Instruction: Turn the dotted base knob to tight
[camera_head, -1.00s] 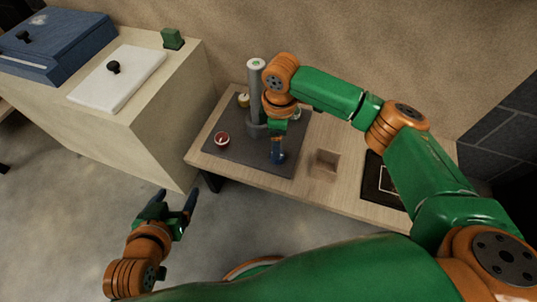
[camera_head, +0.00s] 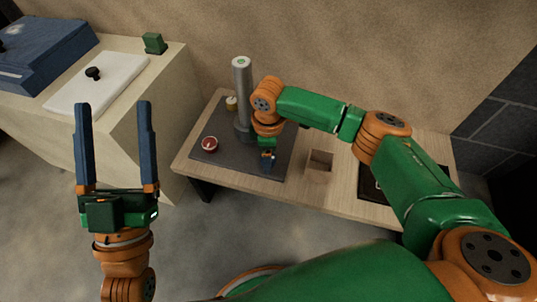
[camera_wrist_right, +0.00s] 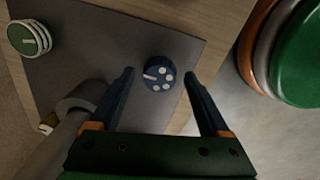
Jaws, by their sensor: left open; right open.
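The dotted base knob (camera_wrist_right: 158,74) is a round blue knob with white dots and a short white line, on a dark base plate (camera_wrist_right: 110,45). The line points to the left in the right wrist view. My right gripper (camera_wrist_right: 159,75) is open, with one finger on each side of the knob and gaps showing. In the head view the right gripper (camera_head: 267,164) is over the front right of the plate and hides the knob. No tight mark can be made out. My left gripper (camera_head: 114,105) is open and empty, left of the low table.
A grey post (camera_head: 243,95) stands on the plate. A green knob with white rings (camera_wrist_right: 30,38) shows in the wrist view. A square recess (camera_head: 319,166) lies right of the plate. A cabinet (camera_head: 150,125) stands left.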

